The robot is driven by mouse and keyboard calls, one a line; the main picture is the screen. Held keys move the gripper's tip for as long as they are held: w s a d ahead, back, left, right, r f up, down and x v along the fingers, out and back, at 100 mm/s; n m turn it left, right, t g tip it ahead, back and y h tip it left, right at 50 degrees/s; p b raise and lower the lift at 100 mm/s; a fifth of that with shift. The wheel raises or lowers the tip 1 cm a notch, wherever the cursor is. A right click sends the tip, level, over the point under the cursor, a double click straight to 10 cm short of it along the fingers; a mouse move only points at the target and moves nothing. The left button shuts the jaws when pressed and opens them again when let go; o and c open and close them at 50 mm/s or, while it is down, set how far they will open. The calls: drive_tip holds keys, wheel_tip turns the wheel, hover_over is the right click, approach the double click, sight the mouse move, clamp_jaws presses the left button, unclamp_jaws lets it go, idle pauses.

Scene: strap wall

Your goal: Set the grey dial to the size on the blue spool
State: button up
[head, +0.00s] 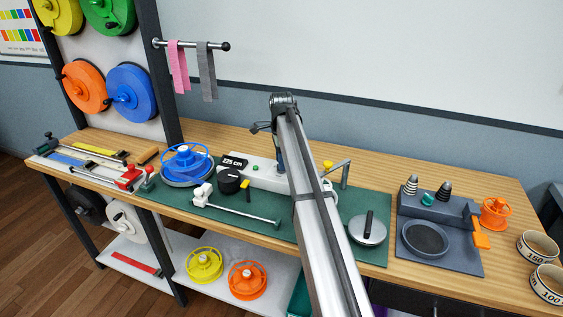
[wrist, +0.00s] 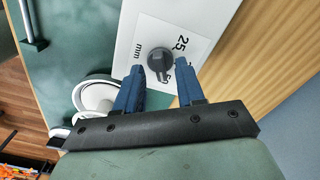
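The grey dial (wrist: 159,60) sits on a white plate marked "25", "50" and "mm" in the wrist view; its pointer is toward the lower side, near the "50". My gripper (wrist: 158,78) is open, with its blue fingertips on either side of the dial and apart from it. In the head view my arm hides the dial and most of my gripper. A blue spool (head: 188,154) stands on a round grey base on the bench; I cannot read a size on it. Another blue spool (head: 130,92) hangs on the rack.
A metal rod with a white block (head: 203,193) lies on the green mat (head: 375,202). A round lidded piece (head: 367,230) is right of my arm. A white round part (wrist: 96,95) is close to my left finger.

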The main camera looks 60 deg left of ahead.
drive_tip(key=shift+f, duration=0.55)
drive_tip(key=shift+c, duration=0.3)
clamp_jaws()
